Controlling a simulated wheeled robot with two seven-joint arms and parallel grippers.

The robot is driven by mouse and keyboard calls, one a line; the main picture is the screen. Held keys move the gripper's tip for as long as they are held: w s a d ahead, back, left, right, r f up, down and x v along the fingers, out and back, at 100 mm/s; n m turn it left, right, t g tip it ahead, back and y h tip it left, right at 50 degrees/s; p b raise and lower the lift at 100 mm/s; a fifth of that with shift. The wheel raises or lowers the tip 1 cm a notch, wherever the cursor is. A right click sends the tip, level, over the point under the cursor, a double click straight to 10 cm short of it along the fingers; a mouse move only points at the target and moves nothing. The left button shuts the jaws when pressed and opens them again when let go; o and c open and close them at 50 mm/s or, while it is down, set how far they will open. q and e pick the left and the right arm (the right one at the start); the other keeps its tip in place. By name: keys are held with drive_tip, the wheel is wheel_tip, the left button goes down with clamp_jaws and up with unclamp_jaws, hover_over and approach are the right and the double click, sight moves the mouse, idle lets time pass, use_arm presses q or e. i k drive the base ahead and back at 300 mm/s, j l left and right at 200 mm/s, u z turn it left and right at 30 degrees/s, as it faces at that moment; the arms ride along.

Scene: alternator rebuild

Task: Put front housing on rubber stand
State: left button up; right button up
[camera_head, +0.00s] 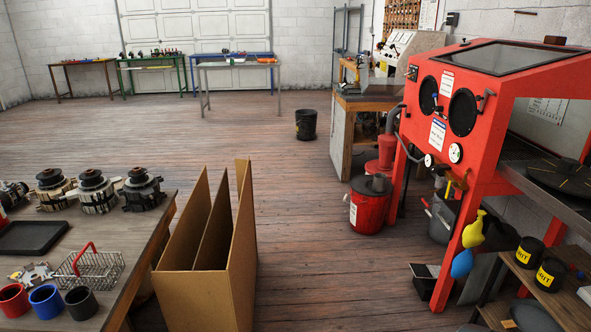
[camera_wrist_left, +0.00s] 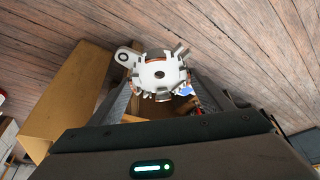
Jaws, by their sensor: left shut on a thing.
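A silver-white metal housing (camera_wrist_left: 160,74) with a round centre hole, prongs around its rim and one mounting ear shows in the left wrist view. My left gripper (camera_wrist_left: 162,88) is shut on it, with a dark finger on either side. The floor lies far below it. Neither gripper shows in the head view. I cannot pick out the rubber stand for sure; a flat black round piece (camera_head: 562,177) lies on the shelf at the right of the red cabinet.
Alternators (camera_head: 95,192), a black tray (camera_head: 33,237), a wire basket (camera_head: 90,272) and coloured cups (camera_head: 46,302) are on the left table (camera_head: 140,237). A cardboard divider box (camera_head: 243,235) stands beside it. The red blast cabinet (camera_head: 470,166) is at right.

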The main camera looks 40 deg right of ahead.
sight(571, 160)
drive_tip(key=z, duration=3.1)
drive_tip(key=i+l, duration=0.15)
drive_tip(key=i, duration=0.5)
drive_tip(key=i+l, duration=0.15)
drive_tip(key=i, duration=0.5)
drive_tip(key=i+l, duration=0.15)
drive_tip(key=i, duration=0.55)
